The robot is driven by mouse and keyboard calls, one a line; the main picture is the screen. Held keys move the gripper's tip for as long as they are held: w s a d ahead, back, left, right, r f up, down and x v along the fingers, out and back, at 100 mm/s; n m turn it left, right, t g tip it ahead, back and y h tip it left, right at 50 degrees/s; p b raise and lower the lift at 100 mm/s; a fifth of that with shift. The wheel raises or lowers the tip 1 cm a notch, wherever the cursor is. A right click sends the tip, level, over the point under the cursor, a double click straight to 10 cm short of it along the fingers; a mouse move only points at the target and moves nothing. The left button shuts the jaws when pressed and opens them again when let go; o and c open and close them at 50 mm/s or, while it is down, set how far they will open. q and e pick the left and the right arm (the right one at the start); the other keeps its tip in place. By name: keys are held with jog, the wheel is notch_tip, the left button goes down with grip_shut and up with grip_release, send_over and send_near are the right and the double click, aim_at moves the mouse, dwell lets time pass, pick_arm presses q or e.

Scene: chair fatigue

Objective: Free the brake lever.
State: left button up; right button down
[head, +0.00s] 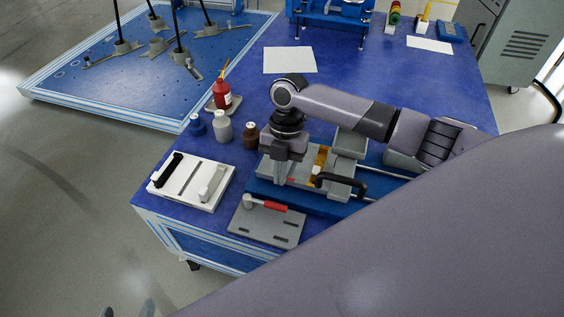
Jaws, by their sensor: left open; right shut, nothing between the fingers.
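A lever with a red grip (273,207) lies on a grey slotted plate (262,230) at the table's near edge. Behind it is a grey clamp-like fixture (335,188) on a blue base, with a black bent handle (349,184) and a yellow-brown block (321,158). I cannot tell for sure which one is the brake lever. My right gripper (281,181) points down, shut and empty, over the left part of the fixture; its contact there is unclear. My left gripper (127,309) shows only two fingertips at the bottom edge, apart and empty, away from the table.
A white plate (168,197) with a black and a grey bar lies left. Blue (197,125), grey (223,127) and brown (251,136) bottles and a red oil bottle (222,94) stand behind. My arm link hides the lower right. White paper (289,60) lies farther back.

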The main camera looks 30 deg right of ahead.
aim_at(277, 203)
jog(key=x, duration=0.3)
jog(key=shift+f+b, duration=0.35)
jog(key=shift+b, duration=0.05)
jog(key=shift+s+f, duration=0.1)
jog(key=shift+f, duration=0.1)
jog(key=shift+a, duration=0.1)
pick_arm(q)
jog(key=shift+w+d+r+t, duration=0.3)
jog(key=shift+w+d+r, duration=0.15)
jog(key=shift+r, duration=0.15)
jog(key=shift+a+r+p, duration=0.15)
jog(key=shift+r+p, duration=0.05)
jog(key=shift+p, duration=0.25)
pick_arm(e)
jog(key=shift+s+r, duration=0.1)
jog(key=shift+s, duration=0.05)
jog(key=shift+a+m, duration=0.1)
jog(key=shift+m, duration=0.3)
jog(key=shift+s+p, duration=0.15)
jog(key=shift+p, duration=0.35)
pick_arm(q)
jog(key=shift+s+a+f+g, duration=0.4)
jog(key=shift+s+a+f, duration=0.1)
jog(key=shift+f, duration=0.1)
pick_arm(e)
jog(key=shift+a, duration=0.1)
